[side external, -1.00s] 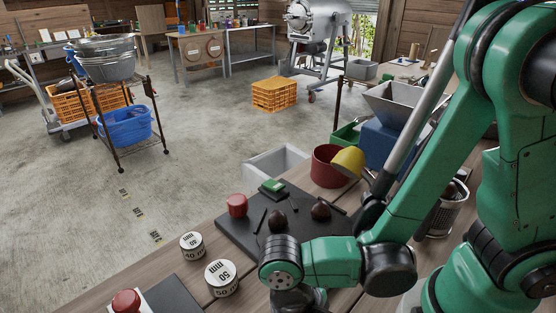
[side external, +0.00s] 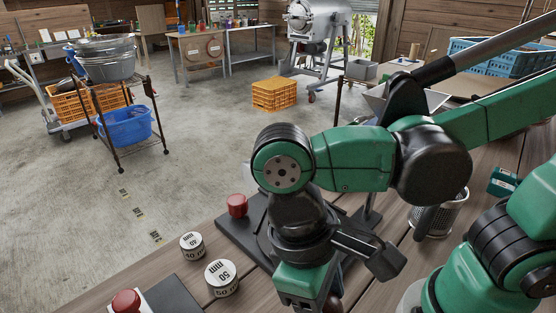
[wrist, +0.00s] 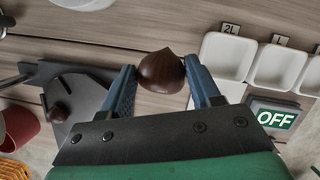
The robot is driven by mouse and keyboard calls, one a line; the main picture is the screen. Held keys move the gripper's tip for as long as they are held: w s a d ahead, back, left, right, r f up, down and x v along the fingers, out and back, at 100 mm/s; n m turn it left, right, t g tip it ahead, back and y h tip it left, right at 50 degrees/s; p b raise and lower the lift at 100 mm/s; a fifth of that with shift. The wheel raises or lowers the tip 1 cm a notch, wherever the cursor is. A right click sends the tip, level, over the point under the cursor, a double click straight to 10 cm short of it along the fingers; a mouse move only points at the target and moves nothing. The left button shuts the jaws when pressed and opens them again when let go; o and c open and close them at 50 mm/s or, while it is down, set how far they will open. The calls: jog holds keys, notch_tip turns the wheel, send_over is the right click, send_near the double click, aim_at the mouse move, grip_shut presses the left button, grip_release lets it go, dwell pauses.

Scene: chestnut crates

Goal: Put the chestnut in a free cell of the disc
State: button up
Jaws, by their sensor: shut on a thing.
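My gripper (wrist: 163,75) is shut on a dark brown chestnut (wrist: 160,66), held between the two blue fingertips in the wrist view. In the side view my gripper (side external: 308,296) is at the bottom edge, and a brown bit of the chestnut (side external: 334,304) shows beside it. In the side view my arm hides most of the board (side external: 236,232).
White trays (wrist: 225,58) labelled 2L and L stand right of the chestnut, near an OFF sign (wrist: 276,118). A red pot (wrist: 18,122) is at the left. A red knob (side external: 237,205) and two gauge cylinders (side external: 221,278) stand at the table's left side.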

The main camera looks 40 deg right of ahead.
notch_tip(320, 180, up, 7)
jog(key=shift+w+r, duration=0.1)
jog(key=shift+r, duration=0.2)
jog(key=shift+w+d+r+m, duration=0.15)
jog(key=shift+w+r+m, duration=0.1)
jog(key=shift+m, duration=0.15)
jog(key=w+d+r+m+t+y, duration=0.1)
jog(key=w+d+m+y, duration=0.1)
jog(key=w+d+m, duration=0.35)
jog(key=w+d+r+m+t+y, duration=0.1)
jog(key=w+d+r+m+y, duration=0.15)
jog(key=d+m, duration=0.65)
jog(key=a+f, duration=0.1)
jog(key=f, duration=0.5)
jog(key=f+m, duration=0.1)
jog(key=f, duration=0.6)
jog(key=a+f+m, duration=0.1)
jog(key=f, duration=0.6)
jog(key=shift+w+a, duration=0.3)
jog(key=shift+w, duration=0.1)
jog(key=shift+f, duration=0.1)
jog(key=o, duration=0.9)
jog(key=shift+o, duration=0.2)
